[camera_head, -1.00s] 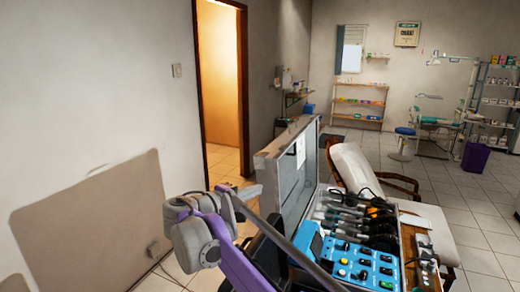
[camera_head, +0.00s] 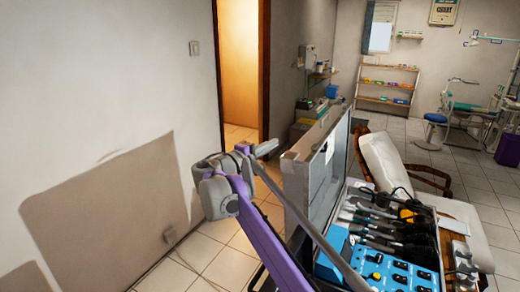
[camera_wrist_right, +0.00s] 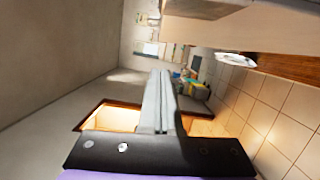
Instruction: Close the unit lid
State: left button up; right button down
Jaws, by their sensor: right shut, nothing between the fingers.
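The unit lid (camera_head: 315,170) stands open and upright, hinged at the left side of the blue-panelled dental unit (camera_head: 365,268). Its inner side faces right. My right gripper (camera_head: 264,148) is shut and empty, on the outer left side of the lid, near the height of its upper edge. A small gap shows between the fingertips and the lid in the head view. In the right wrist view the shut fingers (camera_wrist_right: 161,100) point forward, and a pale and wooden edge, probably the lid's (camera_wrist_right: 240,25), crosses the top. My left gripper is not in view.
Handpieces and black hoses (camera_head: 385,222) lie in the unit beside the control panel. A cushioned chair (camera_head: 385,165) stands just right of the lid. Open tiled floor lies by the doorway (camera_head: 240,65).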

jog(key=d, duration=0.5)
jog(key=shift+s+r, duration=0.2)
jog(key=shift+s, duration=0.05)
jog(key=shift+s, duration=0.1)
